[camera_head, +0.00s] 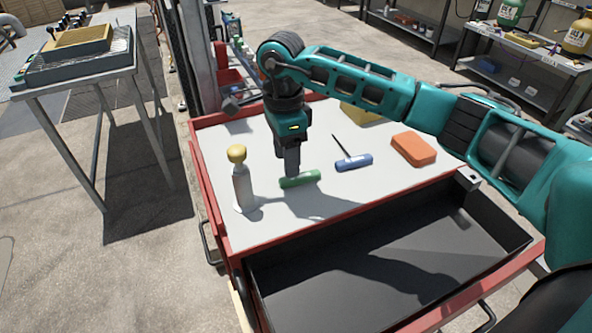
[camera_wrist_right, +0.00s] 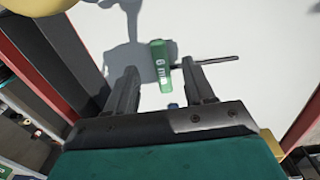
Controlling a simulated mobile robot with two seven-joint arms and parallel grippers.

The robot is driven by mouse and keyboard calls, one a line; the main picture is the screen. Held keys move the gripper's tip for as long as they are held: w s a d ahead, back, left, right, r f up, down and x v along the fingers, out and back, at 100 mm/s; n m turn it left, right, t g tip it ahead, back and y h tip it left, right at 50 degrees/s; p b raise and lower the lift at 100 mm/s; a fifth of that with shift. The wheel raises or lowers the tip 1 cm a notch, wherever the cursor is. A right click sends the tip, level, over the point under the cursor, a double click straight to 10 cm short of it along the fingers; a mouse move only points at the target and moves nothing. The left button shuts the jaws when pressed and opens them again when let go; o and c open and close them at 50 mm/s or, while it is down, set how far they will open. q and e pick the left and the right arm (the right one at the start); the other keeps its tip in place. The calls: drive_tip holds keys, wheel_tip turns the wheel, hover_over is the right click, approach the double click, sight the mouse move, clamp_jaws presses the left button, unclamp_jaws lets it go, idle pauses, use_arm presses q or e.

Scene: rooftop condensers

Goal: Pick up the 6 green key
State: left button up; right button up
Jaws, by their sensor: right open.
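The green key (camera_head: 300,179) lies on the white top of the red cart. In the right wrist view its green handle (camera_wrist_right: 162,66) shows the marking "6 mm", with a dark shaft pointing right. My right gripper (camera_head: 291,172) points down just above the green handle. In the wrist view its two fingers (camera_wrist_right: 159,70) are apart, and the handle shows between and just beyond their tips. It is open and holds nothing. My left gripper is in neither view.
A blue-handled key (camera_head: 353,162) and an orange block (camera_head: 413,149) lie to the right. A grey bottle with a yellow top (camera_head: 242,185) stands at left. An empty black drawer (camera_head: 380,275) is open in front. A yellow object (camera_head: 360,114) lies behind my arm.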

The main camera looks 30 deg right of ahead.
sight(313, 175)
drive_tip(key=f, duration=0.4)
drive_tip(key=shift+s+f, duration=0.2)
drive_tip(key=shift+f, duration=0.15)
clamp_jaws()
